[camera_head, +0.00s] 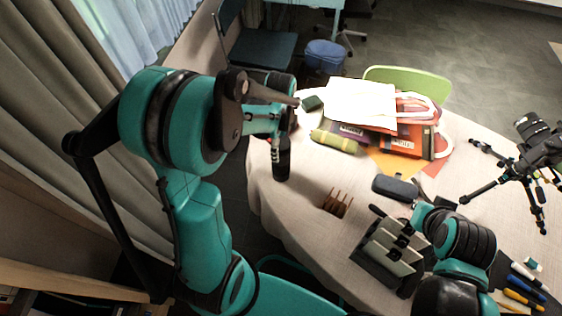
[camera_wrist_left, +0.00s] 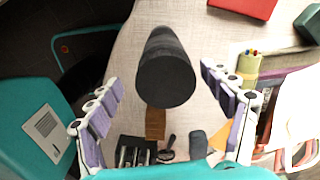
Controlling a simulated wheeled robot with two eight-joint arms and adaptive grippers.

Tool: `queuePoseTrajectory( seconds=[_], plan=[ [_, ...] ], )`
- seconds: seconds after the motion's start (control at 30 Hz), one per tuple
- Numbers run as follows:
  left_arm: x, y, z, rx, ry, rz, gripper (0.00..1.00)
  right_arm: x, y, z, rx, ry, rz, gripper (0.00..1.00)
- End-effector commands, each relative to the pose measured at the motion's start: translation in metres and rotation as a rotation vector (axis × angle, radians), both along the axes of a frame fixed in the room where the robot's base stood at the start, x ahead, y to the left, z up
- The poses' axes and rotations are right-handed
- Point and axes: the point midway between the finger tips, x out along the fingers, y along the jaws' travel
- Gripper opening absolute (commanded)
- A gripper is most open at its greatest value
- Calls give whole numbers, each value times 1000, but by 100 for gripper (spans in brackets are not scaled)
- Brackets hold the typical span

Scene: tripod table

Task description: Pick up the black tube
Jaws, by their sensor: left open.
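The black tube (camera_head: 282,163) stands upright near the left edge of the table in the head view. My left gripper (camera_head: 280,112) is just above it, and part of the arm covers the tube's top. In the left wrist view, the tube (camera_wrist_left: 166,72) shows its round end toward the camera, between the two spread fingers of my open left gripper (camera_wrist_left: 160,84). A gap shows on each side of the tube, and the gripper holds nothing. My right arm shows at the lower right of the head view, but its fingers cannot be made out clearly.
A brown wooden rack (camera_head: 338,203) stands to the right of the tube. A dark box with pale slats (camera_head: 390,258) is near my right arm. Books and a bag (camera_head: 385,125) lie at the back. A black tripod (camera_head: 510,170) stands at the right. Table edge is close left.

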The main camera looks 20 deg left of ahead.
Motion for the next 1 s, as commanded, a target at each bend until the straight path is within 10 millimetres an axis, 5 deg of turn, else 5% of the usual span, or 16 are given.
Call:
queuePoseTrajectory(
  seconds=[0.4,0.63,0.93,1.0],
  plan=[
    [6,-1,-54,0,-1,2,81,0,0,-21,0,0,0,0],
    [6,-1,-55,0,-1,2,81,0,0,-20,0,0,0,0],
    [6,-1,-55,0,-1,2,4,0,0,-20,0,0,0,0],
    [6,-1,-54,0,-1,2,0,0,0,-20,0,0,0,0]
  ],
)
